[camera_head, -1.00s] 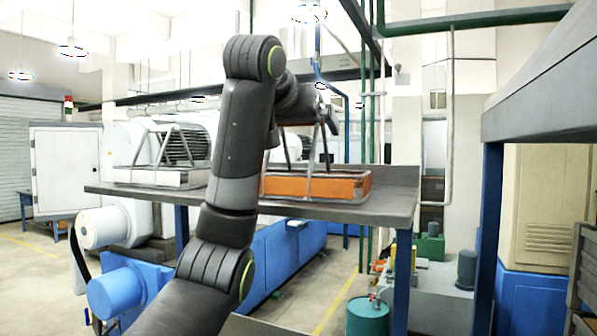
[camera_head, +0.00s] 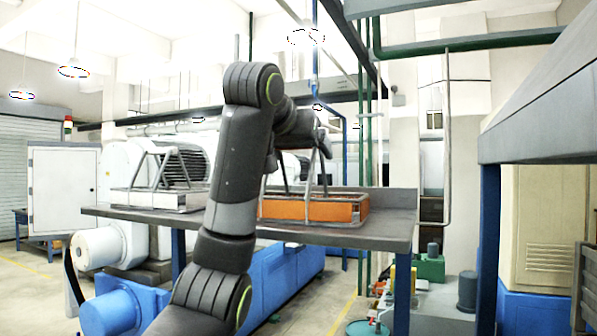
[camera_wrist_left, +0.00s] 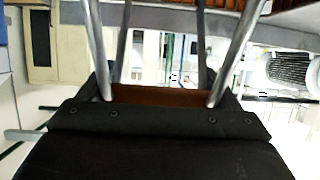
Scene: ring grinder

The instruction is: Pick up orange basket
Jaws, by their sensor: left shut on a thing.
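The orange basket (camera_head: 315,209) is a low, open box with a metal frame handle, at the right part of the grey table. It looks level and at the tabletop; I cannot tell if a small gap lies under it. My left gripper (camera_head: 325,148) is above it, shut on the top of its handle. In the left wrist view my gripper (camera_wrist_left: 160,97) is shut around the brownish handle bar, with metal rods running up from it. A strip of the orange basket (camera_wrist_left: 190,4) shows at that view's top edge. My right gripper is not in view.
A white basket (camera_head: 150,200) with a similar metal handle stands on the grey table (camera_head: 375,235), left of the orange one and partly behind my arm. The table has a raised back edge. A grey slab on blue posts (camera_head: 540,130) stands at the right. Machines fill the floor below.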

